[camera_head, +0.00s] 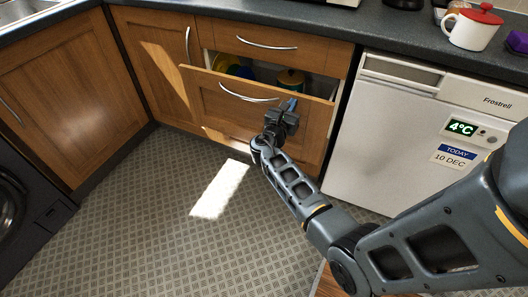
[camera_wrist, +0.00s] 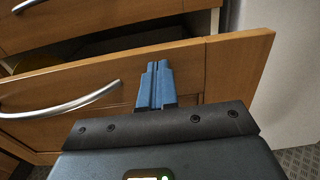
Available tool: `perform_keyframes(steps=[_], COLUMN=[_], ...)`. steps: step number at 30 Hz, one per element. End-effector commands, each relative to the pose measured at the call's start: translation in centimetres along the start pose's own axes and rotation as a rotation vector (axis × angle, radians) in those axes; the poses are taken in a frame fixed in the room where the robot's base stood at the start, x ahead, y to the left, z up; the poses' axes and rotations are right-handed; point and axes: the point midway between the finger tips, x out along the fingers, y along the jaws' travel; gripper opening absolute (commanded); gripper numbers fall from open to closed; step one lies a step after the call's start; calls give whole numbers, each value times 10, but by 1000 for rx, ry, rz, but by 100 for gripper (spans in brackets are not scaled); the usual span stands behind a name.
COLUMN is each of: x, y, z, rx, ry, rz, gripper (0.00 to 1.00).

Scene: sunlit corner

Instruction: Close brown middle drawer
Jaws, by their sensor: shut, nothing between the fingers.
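The brown middle drawer (camera_head: 240,100) stands partly open below a shut top drawer (camera_head: 262,37). Its front carries a curved silver handle (camera_head: 247,94), which also shows at the left of the wrist view (camera_wrist: 62,108). Inside the drawer are a yellow item (camera_head: 225,62) and a dark round pot (camera_head: 291,78). My gripper (camera_head: 290,104) is shut and empty, to the right of the handle. In the wrist view its blue fingers (camera_wrist: 157,82) are together and overlap the drawer front near its top edge. I cannot tell whether they touch it.
A white fridge (camera_head: 400,130) stands right of the drawers and a wooden cupboard (camera_head: 62,95) stands at the left. The dark worktop (camera_head: 340,22) above holds a white mug (camera_head: 472,30) with a red lid. The patterned floor (camera_head: 150,220) in front is clear.

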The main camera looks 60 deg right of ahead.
Motion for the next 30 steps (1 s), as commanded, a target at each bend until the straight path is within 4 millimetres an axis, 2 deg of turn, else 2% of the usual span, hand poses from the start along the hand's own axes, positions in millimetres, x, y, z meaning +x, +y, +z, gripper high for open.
perform_keyframes(steps=[6, 18, 24, 30], x=[44, 114, 138, 152], y=[-1, -1, -1, -1], z=[-3, -3, -2, -2], rx=[3, 2, 2, 0], ry=[-1, -1, 0, 0], rz=[-5, -3, -3, -2], gripper=[0, 0, 0, 0])
